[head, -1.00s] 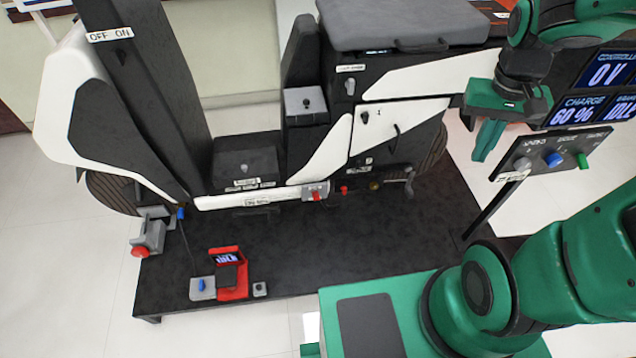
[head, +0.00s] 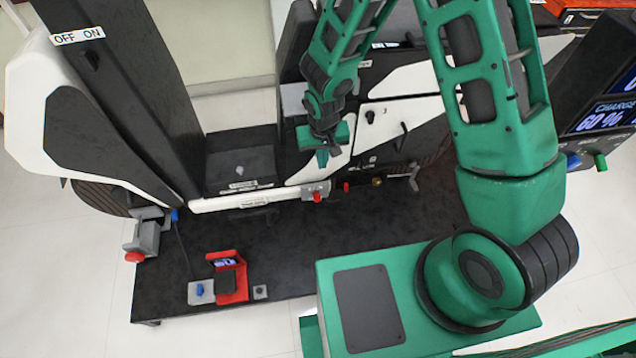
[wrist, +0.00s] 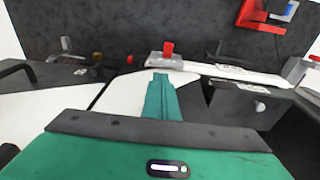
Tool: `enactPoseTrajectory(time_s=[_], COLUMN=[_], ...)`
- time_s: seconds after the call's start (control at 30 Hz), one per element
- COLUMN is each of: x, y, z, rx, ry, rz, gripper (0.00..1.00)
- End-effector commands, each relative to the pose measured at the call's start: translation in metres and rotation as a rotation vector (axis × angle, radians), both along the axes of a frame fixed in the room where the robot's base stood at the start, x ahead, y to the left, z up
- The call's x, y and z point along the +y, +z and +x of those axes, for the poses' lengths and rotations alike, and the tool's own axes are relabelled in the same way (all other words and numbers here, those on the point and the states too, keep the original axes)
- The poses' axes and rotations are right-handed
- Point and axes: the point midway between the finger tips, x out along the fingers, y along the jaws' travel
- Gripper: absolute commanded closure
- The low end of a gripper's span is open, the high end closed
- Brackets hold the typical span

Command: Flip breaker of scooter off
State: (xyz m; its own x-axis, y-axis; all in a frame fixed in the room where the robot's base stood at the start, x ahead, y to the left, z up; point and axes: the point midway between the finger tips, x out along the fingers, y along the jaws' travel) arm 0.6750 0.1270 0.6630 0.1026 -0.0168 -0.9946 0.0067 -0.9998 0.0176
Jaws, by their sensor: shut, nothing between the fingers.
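The black and white scooter (head: 420,120) stands on a dark platform. A small grey switch box with a red lever (head: 317,196) sits on its lower side, at the end of the white rail; I take it to be the breaker. In the wrist view the red lever (wrist: 168,49) stands up from its grey box, just beyond my fingertips. My gripper (head: 322,160) is shut and empty, above and slightly behind the lever in the head view. In the wrist view its green fingers (wrist: 160,85) point toward the box, apparently apart from it. The small label there is unreadable.
A red knob (head: 346,187) and a brass-coloured part (head: 377,181) sit right of the switch. A grey clamp (head: 146,235) and a red holder with a display (head: 232,278) are on the platform (head: 290,265). A control panel (head: 590,150) stands at right.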

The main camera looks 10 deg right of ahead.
Motion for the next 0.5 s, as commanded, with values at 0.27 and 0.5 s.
enactPoseTrajectory(time_s=[0.27,0.5], x=[0.014,0.008], y=[-0.020,-0.019], z=[-0.004,-0.003], rx=[0.002,0.002], ry=[0.007,-0.002], rz=[0.018,0.018], gripper=[1.00,1.00])
